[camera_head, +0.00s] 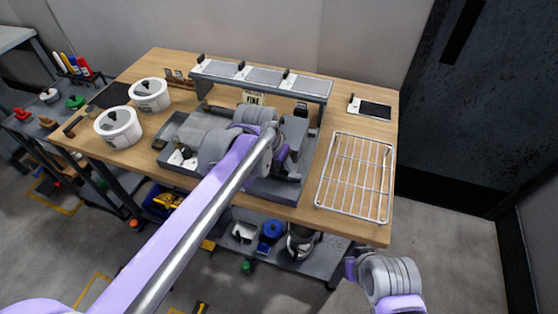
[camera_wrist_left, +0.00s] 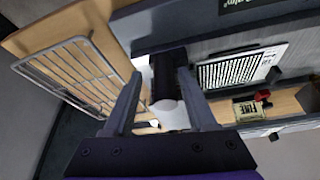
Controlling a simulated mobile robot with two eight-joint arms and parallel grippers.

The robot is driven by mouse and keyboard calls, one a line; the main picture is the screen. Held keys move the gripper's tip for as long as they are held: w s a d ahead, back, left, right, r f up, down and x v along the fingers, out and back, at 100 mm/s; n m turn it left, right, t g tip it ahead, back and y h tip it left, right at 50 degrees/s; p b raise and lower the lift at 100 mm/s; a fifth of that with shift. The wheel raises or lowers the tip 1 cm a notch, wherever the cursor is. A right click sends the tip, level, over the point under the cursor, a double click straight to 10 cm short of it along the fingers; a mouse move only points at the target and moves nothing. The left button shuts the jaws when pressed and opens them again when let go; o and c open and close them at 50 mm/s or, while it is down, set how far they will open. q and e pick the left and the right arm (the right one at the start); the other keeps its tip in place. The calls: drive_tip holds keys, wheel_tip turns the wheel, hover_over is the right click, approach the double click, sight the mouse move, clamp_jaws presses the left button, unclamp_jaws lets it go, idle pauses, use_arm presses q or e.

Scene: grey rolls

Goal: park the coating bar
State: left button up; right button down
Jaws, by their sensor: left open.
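A grey machine (camera_head: 172,150) with a grey base stands mid-bench, partly hidden by my left arm. I cannot pick out the coating bar with certainty. My left gripper (camera_head: 287,165) is over the right part of the machine, its fingers mostly hidden in the head view. In the left wrist view the gripper (camera_wrist_left: 160,74) is open, its two fingers apart. A black block-like part (camera_wrist_left: 168,68) and a white rounded part (camera_wrist_left: 170,113) show between the fingers; I cannot tell if they touch.
A raised grey shelf (camera_head: 318,87) with several panels crosses behind the machine; a FINE card (camera_wrist_left: 245,109) is near it. Two white pots (camera_head: 119,128) stand left. A wire rack (camera_head: 355,176) lies right, with a dark pad (camera_head: 375,109) behind. The bench's right edge is close.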

use_arm(q)
drive_tip(key=p+v, duration=0.1)
drive_tip(key=v, duration=0.9)
drive_tip(key=shift+r, duration=0.4)
drive_tip(key=shift+a, duration=0.1)
drive_tip(key=s+a+f+n+y+p, duration=0.1)
drive_tip(key=s+a+f+n+p, duration=0.1)
drive_tip(key=s+a+f, duration=0.3)
drive_tip(key=s+a+f+n+t+y+p, duration=0.1)
drive_tip(key=s+a+f+n, duration=0.3)
drive_tip(key=s+a, duration=0.7)
drive_tip(key=s+f+p, duration=0.1)
drive_tip(key=s+f, duration=0.1)
drive_tip(key=s, duration=0.1)
drive_tip(key=shift+a+f+p, duration=0.25)
drive_tip(key=shift+a+p, duration=0.1)
drive_tip(key=shift+a, duration=0.05)
